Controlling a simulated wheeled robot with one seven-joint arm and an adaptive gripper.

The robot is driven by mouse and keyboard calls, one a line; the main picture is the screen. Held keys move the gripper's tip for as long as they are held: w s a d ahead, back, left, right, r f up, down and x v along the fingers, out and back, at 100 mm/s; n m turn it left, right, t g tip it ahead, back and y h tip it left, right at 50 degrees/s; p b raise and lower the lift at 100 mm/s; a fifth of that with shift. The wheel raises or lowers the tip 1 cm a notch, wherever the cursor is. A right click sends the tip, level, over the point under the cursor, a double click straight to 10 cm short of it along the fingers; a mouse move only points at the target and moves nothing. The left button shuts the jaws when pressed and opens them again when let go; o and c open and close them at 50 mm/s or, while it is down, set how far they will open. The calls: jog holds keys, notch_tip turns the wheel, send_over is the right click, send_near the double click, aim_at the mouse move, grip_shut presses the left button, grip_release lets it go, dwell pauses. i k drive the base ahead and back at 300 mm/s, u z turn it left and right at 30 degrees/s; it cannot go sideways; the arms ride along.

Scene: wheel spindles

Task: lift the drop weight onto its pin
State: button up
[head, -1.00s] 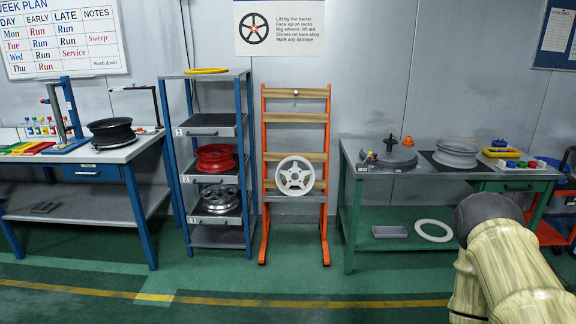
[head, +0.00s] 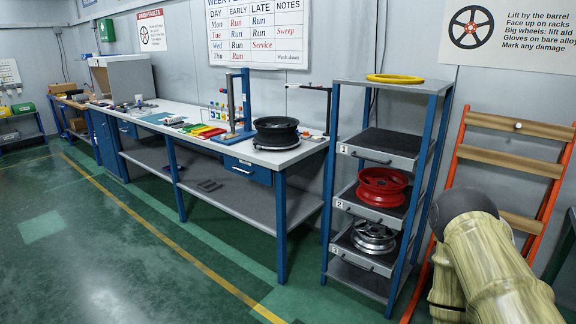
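A blue upright stand (head: 246,100) with a grey post and a flat blue base stands on the long white-topped bench (head: 290,157). I cannot make out the drop weight or its pin at this size. A black wheel (head: 276,131) lies flat on a round support to the right of the stand. My arm shows at the lower right, well away from the stand. My gripper is outside the picture.
A blue shelf rack (head: 429,155) holds a red wheel (head: 382,187) and a silver wheel (head: 373,236), with a yellow ring (head: 395,79) on top. An orange rack (head: 519,126) stands at right. Green floor (head: 140,260) before the bench is clear.

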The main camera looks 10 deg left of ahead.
aim_at(238, 120)
jog(key=u, duration=0.7)
jog(key=i, duration=1.6)
jog(key=u, duration=0.4)
